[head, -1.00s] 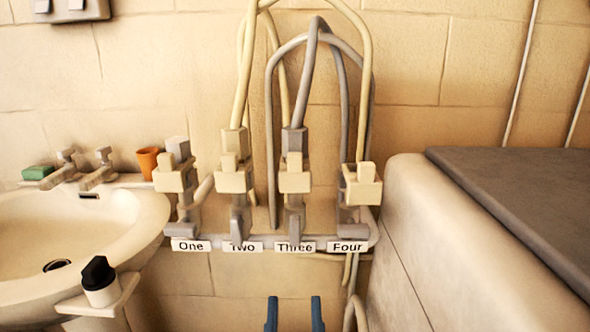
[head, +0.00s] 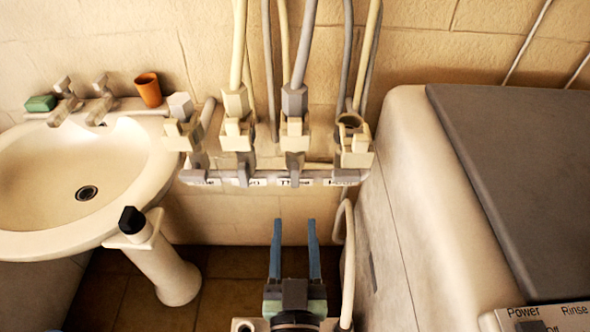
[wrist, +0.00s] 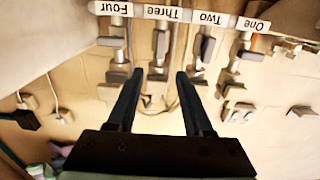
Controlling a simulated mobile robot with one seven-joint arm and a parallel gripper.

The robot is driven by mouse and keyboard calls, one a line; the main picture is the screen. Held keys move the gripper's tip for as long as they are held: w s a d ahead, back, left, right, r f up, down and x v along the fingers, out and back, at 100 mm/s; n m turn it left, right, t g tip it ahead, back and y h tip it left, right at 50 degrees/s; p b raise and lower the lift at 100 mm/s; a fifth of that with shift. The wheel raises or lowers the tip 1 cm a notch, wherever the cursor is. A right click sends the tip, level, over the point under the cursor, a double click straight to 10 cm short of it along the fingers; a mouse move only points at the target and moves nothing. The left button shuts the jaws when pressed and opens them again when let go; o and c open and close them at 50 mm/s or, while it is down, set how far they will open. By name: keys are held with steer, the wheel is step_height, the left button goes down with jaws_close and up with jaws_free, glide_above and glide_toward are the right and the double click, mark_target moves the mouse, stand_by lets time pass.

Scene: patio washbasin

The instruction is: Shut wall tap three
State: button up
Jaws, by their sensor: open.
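Wall tap three (head: 295,130) is a cream block on the wall, third from the left in a row of taps, with a grey hose fitting above it and a grey part below. Its label "Three" (head: 293,182) sits under it, partly covered by that grey part. The wrist view is upside down and shows tap three (wrist: 160,45) under its label (wrist: 163,12). My gripper (head: 294,222) is open and empty, below and in front of the tap row, roughly in line with tap three. In the wrist view its fingertips (wrist: 160,73) are close to tap three in the picture; the depth gap is unclear.
Taps one (head: 184,135), two (head: 237,133) and four (head: 353,140) stand beside tap three. Hoses rise above the row, and another hangs right of my gripper. A washbasin (head: 40,243) is at left and a washing machine (head: 415,190) at right.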

mark_target(295, 176)
steer(key=w, duration=1.1)
steer(key=shift+w, duration=0.15)
jaws_close()
